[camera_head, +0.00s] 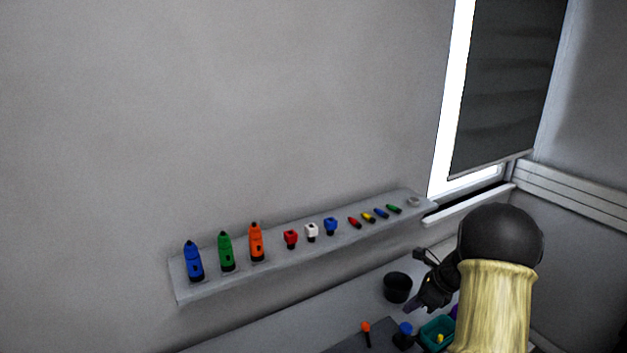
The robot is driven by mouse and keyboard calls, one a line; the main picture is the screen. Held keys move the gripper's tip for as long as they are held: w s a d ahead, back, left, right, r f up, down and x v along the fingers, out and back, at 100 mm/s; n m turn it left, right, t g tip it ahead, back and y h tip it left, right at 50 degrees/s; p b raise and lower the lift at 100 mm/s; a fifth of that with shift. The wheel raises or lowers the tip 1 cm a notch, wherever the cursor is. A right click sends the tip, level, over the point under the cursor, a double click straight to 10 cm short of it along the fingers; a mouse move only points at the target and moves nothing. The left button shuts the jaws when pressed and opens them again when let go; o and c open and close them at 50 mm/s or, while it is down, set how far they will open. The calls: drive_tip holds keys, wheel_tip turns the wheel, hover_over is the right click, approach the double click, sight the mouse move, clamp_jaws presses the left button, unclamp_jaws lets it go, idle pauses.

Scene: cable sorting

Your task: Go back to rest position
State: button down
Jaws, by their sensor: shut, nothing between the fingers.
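My arm enters at the lower right, with a black round joint and a pale yellow sleeve. My gripper (415,306) is dark and small in the picture, shut and empty. It is over the table (262,338), just right of and in front of a black cup (397,287). Part of the gripper and the table behind it are hidden by my arm.
A wall shelf (190,290) holds blue, green and orange tools, small red, white and blue pieces and several coloured connectors. Below my gripper are a teal bin (436,331), a blue-topped item (405,330) and an orange-headed tool (366,331). A window is at right.

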drive_tip(key=s+a+r+n+h+b, duration=0.1)
drive_tip(key=s+a+n+h, duration=0.1)
drive_tip(key=s+a+n, duration=0.6)
drive_tip(key=s+a+r+n+h+b, duration=0.1)
drive_tip(key=s+a+r+n+h, duration=0.1)
drive_tip(key=s+a+n, duration=0.6)
drive_tip(key=s+n+h, duration=0.1)
drive_tip(key=s+n, duration=0.4)
drive_tip(key=n, duration=0.4)
drive_tip(key=shift+s, duration=0.15)
